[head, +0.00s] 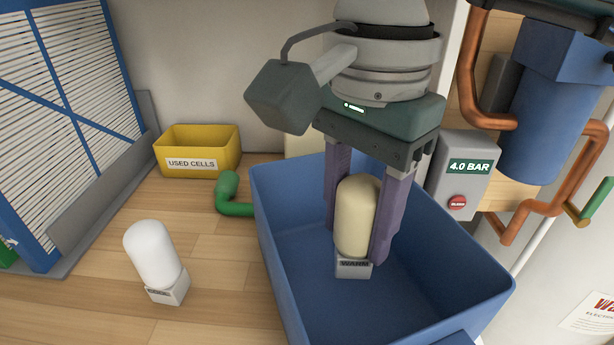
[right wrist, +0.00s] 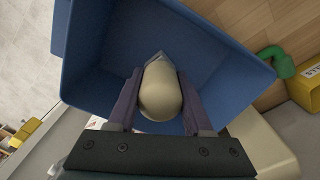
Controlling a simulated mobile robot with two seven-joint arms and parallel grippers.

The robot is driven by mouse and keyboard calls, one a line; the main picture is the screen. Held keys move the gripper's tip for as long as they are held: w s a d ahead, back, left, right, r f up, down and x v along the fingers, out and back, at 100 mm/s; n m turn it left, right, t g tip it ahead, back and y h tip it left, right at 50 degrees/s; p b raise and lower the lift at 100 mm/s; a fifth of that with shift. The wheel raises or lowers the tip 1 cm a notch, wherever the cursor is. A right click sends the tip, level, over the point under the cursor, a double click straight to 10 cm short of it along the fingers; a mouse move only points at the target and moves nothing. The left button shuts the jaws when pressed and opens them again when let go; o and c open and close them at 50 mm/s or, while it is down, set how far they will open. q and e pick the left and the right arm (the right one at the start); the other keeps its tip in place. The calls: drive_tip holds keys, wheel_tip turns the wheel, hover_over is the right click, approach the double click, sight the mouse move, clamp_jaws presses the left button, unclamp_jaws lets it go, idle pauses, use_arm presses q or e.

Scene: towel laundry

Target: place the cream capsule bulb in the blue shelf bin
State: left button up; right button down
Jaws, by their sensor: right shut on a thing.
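The cream capsule bulb (head: 357,215) has a grey base labelled "WARM" and stands upright inside the blue shelf bin (head: 480,300). My right gripper (head: 362,225) comes down from above with its purple fingers on either side of the bulb, shut on it. In the right wrist view, the bulb (right wrist: 160,98) sits between both fingers with the walls of the blue bin (right wrist: 90,60) around it. I cannot tell whether its base touches the bin floor. My left gripper is not in view.
A white capsule bulb (head: 153,255) stands on the wooden surface left of the bin. A yellow "USED CELLS" bin (head: 212,155) and a green pipe piece (head: 230,195) lie behind. A grey "4.0 BAR" box (head: 464,175) and copper pipes (head: 476,80) are at right.

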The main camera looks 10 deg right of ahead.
sight(364, 181)
drive_tip(key=shift+f, duration=2.5)
drive_tip(key=shift+f, duration=0.15)
drive_tip(key=shift+c, duration=1.6)
unclamp_jaws()
drive_tip(key=shift+r, duration=0.35)
wheel_tip(364, 181, up, 12)
drive_tip(key=shift+f, duration=0.15)
